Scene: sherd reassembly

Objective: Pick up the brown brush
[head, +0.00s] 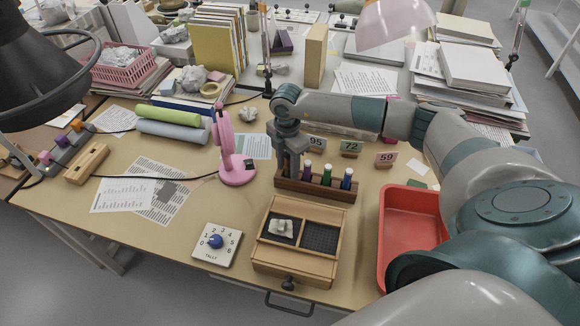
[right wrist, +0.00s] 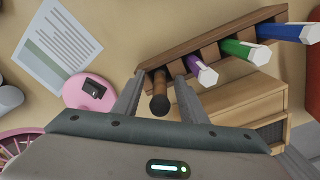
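The brown brush (right wrist: 160,98) stands in the end slot of a dark wooden rack (head: 315,188), its handle end towards the camera in the right wrist view. The rack also shows in the right wrist view (right wrist: 215,48). My right gripper (head: 290,165) is above the rack's left end. In the right wrist view, its two fingers (right wrist: 161,80) are on either side of the brown brush, with a gap visible at each side. In the head view the gripper hides the brush. My left gripper is not in view.
Purple (head: 307,172), green (head: 327,175) and blue (head: 347,179) capped tools stand in the same rack. A pink lamp base (head: 238,170) is to the left. A wooden box (head: 298,262) with compartments is in front, and a red tray (head: 412,215) is to the right.

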